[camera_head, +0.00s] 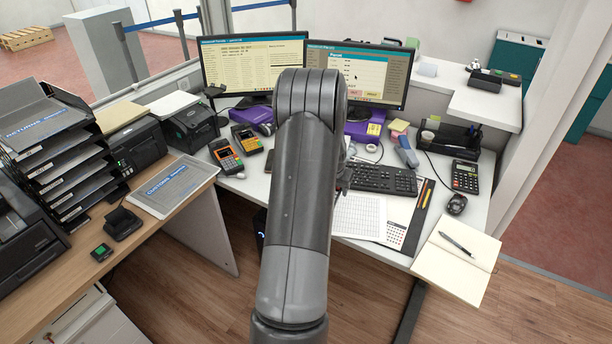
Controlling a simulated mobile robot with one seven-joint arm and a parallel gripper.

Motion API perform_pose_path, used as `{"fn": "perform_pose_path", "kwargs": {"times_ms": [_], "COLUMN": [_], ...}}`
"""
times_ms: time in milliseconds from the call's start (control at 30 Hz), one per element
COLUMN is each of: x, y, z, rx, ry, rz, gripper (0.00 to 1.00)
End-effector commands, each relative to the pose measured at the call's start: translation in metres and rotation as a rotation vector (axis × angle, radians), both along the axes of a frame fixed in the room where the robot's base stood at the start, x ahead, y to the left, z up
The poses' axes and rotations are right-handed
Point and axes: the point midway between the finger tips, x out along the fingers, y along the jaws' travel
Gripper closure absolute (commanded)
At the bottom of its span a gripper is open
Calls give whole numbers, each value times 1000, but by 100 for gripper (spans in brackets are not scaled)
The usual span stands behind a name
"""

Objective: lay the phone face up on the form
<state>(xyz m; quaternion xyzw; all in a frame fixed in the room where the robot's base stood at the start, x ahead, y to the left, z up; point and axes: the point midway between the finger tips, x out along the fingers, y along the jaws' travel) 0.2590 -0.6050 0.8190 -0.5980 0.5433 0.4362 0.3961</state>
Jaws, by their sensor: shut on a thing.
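The form, a white sheet with a printed grid (360,216), lies flat on the white desk to the right of my arm. Only a small dark part of my gripper (346,177) shows past the right side of my arm, near the far edge of the form. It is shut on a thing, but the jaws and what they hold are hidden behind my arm. A dark flat object (243,159) lies on the desk just left of my arm, partly covered; I cannot tell whether it is the phone. No phone screen is visible.
A keyboard (384,179) lies beyond the form. A calculator (465,177), a mouse (456,204) and an open notebook with a pen (460,258) are to the right. Card terminals (226,156) stand to the left. Two monitors (254,66) stand behind.

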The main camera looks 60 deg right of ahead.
Motion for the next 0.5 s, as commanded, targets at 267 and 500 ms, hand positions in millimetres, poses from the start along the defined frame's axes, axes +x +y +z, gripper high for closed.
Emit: {"fn": "perform_pose_path", "kwargs": {"times_ms": [267,500], "x": [-29,-28], "y": [3,3], "z": [-4,-20], "rx": [51,50], "ry": [2,3], "rz": [-67,-65], "gripper": [80,80]}}
